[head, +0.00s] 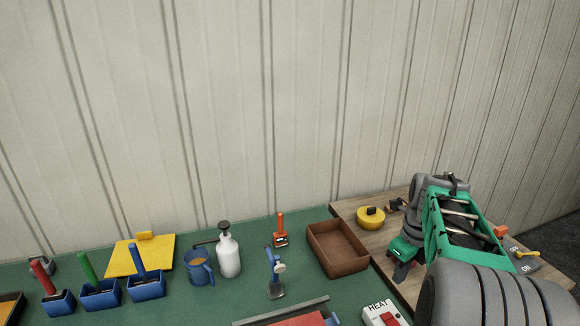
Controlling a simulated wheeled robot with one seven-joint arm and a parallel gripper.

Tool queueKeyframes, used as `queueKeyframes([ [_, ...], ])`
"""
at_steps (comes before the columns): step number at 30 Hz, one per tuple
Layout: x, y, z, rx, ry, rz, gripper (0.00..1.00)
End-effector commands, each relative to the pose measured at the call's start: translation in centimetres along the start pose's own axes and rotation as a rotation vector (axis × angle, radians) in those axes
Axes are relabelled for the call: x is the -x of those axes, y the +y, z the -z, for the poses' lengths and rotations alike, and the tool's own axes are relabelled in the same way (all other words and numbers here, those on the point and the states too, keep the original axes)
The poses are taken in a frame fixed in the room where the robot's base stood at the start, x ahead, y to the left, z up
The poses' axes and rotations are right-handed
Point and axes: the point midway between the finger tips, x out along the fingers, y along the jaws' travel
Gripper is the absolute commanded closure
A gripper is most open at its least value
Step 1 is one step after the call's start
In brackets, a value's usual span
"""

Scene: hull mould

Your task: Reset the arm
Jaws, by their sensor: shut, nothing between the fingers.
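My arm is at the right of the head view, folded, with a large grey joint low down and a green link above it. My gripper (402,272) hangs by the green and dark wrist part left of that link. It is shut and empty, over the wooden table section, just right of the brown tray. My arm hides part of the wooden surface behind it.
The green bench holds a brown tray (338,248), an orange-handled tool (280,232), a blue tool (274,272), a white spray bottle (228,254), a blue mug (199,267), a yellow board (140,257) and a HEAT switch box (382,314). A yellow round item (371,218) sits on wood.

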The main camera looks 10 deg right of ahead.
Motion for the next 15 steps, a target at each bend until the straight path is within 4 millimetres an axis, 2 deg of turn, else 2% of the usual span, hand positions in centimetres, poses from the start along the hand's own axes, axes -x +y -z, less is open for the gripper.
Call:
queueKeyframes([
  [5,-0.2,-0.7,-0.4,0.634,-0.012,0.037,1.0],
  [7,-1.4,-0.3,0.1,0.9,-0.003,0.03,1.0],
  [12,-4.5,1.9,2.4,1.484,0.01,-0.015,1.0],
  [15,-5.3,3.5,3.9,1.77,0.014,-0.027,1.0],
])
